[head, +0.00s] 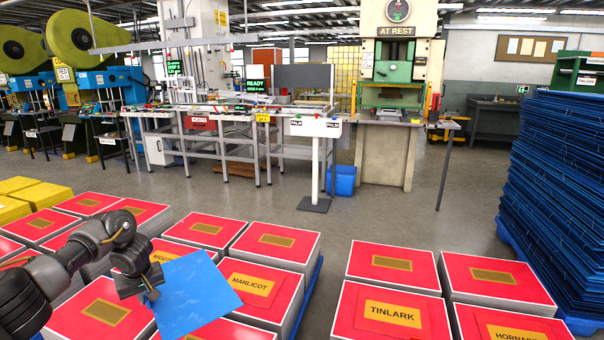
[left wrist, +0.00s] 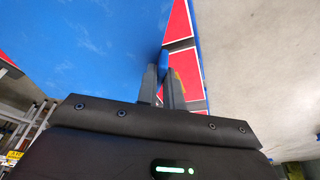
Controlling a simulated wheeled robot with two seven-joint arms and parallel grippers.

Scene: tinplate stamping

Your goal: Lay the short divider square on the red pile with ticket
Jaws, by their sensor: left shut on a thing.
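My left gripper (head: 150,292) is shut on one edge of a blue divider sheet (head: 195,297). The sheet is held tilted above the red piles at lower left and hides parts of them. In the left wrist view the fingers (left wrist: 165,82) pinch the edge of the sheet (left wrist: 90,45). Red piles with orange tickets stand below: one reads MARLICOT (head: 289,294), right beside the sheet, one TINLARK (head: 349,318), and one starts HORN (head: 467,322). Another ticketed pile (head: 170,243) is partly hidden by the gripper and sheet. My right gripper is not in view.
A tall stack of blue sheets (head: 560,190) stands at the right on a blue pallet. Yellow piles (head: 40,195) stand at far left. Benches and a press (head: 395,70) stand behind. Open floor (head: 330,240) lies between the two groups of red piles.

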